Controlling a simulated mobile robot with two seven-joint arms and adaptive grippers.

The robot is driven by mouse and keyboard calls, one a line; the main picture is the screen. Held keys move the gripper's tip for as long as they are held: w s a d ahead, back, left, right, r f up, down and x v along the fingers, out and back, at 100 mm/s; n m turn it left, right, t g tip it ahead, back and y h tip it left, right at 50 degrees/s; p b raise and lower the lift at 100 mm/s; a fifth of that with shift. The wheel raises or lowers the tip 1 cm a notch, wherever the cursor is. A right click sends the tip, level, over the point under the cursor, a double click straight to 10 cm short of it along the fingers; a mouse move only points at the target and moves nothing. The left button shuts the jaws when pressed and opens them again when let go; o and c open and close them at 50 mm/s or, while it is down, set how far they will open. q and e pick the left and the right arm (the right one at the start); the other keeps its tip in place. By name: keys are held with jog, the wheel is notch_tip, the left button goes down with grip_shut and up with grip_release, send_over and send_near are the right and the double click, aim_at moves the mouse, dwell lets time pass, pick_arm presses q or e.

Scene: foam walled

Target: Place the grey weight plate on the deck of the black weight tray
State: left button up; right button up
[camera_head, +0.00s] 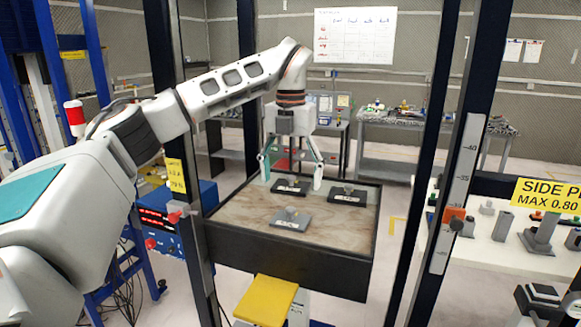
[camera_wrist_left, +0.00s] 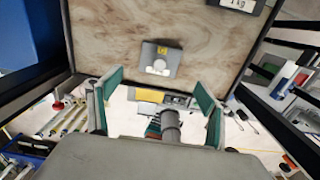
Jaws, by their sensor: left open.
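The black-walled tray (camera_head: 300,268) has a wood-brown deck. The grey weight plate (camera_head: 290,224) lies flat on the front middle of that deck, with a small knob on top. In the left wrist view, a grey plate (camera_wrist_left: 172,62) with a yellow label and pale round tops shows on the wood. My left gripper (camera_head: 291,172) hangs fingers-down over the far side of the tray, behind the grey plate and apart from it. Its teal-padded fingers (camera_wrist_left: 157,105) are wide open in the wrist view, with no plate visibly gripped. My right gripper is out of view.
Two black plates lie farther back on the deck: a left one (camera_head: 280,189) and a right one (camera_head: 345,201). Dark uprights stand on both sides of the tray. A yellow pad (camera_head: 265,300) is at its front. A white bench (camera_head: 495,240) with grey parts is right.

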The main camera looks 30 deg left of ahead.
pick_arm(q)
jog(key=shift+r, duration=1.4)
